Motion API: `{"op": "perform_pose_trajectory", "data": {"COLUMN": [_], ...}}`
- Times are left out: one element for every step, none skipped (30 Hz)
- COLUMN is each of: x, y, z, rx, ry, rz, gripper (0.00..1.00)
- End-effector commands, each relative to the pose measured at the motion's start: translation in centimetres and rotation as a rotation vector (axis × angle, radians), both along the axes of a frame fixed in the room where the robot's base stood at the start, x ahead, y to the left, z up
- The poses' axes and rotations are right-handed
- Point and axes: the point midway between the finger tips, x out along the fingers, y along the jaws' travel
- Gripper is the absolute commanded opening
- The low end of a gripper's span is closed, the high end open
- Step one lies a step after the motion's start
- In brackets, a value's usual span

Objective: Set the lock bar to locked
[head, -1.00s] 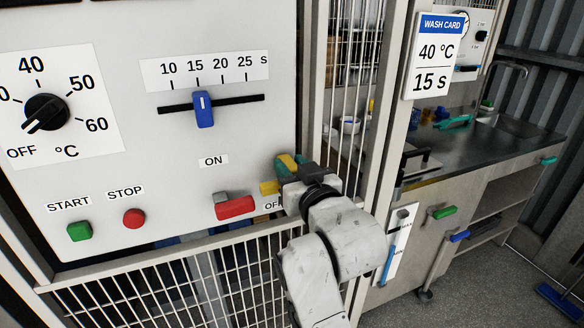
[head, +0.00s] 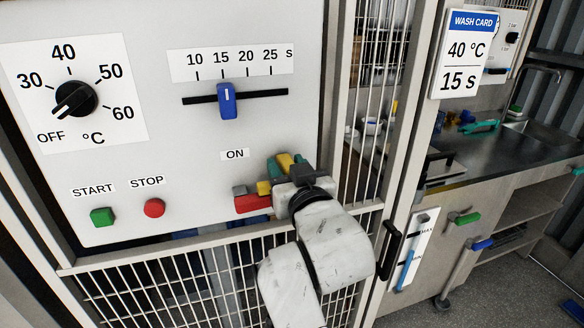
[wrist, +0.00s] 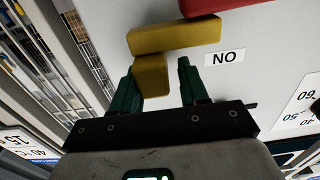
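The yellow lock bar (head: 264,188) is on the panel, right of and close to the red switch handle (head: 252,204). In the wrist view the bar (wrist: 178,36) is a yellow block with a tab reaching between my fingers; its end lies beside the red handle (wrist: 198,6). My gripper (head: 287,165) is at the panel's lower right, its green fingers around the tab. In the wrist view my gripper (wrist: 158,82) is open: the tab is by the left finger, with a gap to the right finger. The OFF label is hidden behind my gripper.
The green START button (head: 103,217) and red STOP button (head: 154,208) are left of the switch. A blue slider (head: 227,100) and dial (head: 75,98) are above. A wire fence (head: 190,285) runs below; a frame post and black handle (head: 391,250) stand to the right.

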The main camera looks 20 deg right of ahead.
Motion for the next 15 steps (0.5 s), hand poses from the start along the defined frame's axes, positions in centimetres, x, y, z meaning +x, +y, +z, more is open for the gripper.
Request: {"op": "perform_pose_trajectory", "data": {"x": [0.0,0.0,0.0,0.0,0.0,0.0,0.0,0.0,0.0,0.0,-0.1,-0.2,-0.4,-0.6,-1.1], "y": [0.1,0.1,0.1,0.1,0.0,0.0,0.0,0.0,0.0,0.0,0.0,0.0,0.0,0.0,0.0], "z": [-0.1,-0.1,-0.1,-0.1,0.0,0.0,0.0,0.0,0.0,0.0,0.0,-0.1,-0.1,-0.1,-0.1], "rx": [0.0,0.0,0.0,0.0,0.0,0.0,0.0,0.0,0.0,0.0,0.0,0.0,0.0,-0.001,-0.001], "ry": [0.001,0.001,0.001,0.001,0.001,0.001,0.001,0.001,0.0,0.0,0.0,0.0,0.0,0.0,-0.001], "rz": [0.002,0.002,0.002,0.001,0.001,0.001,0.0,0.0,0.0,0.0,0.0,0.0,0.0,0.0,0.0], "gripper": [0.47,0.5,0.54,0.55,0.55,0.55,0.55,0.55,0.55,0.55,0.55,0.55,0.55,0.55,0.55]}}
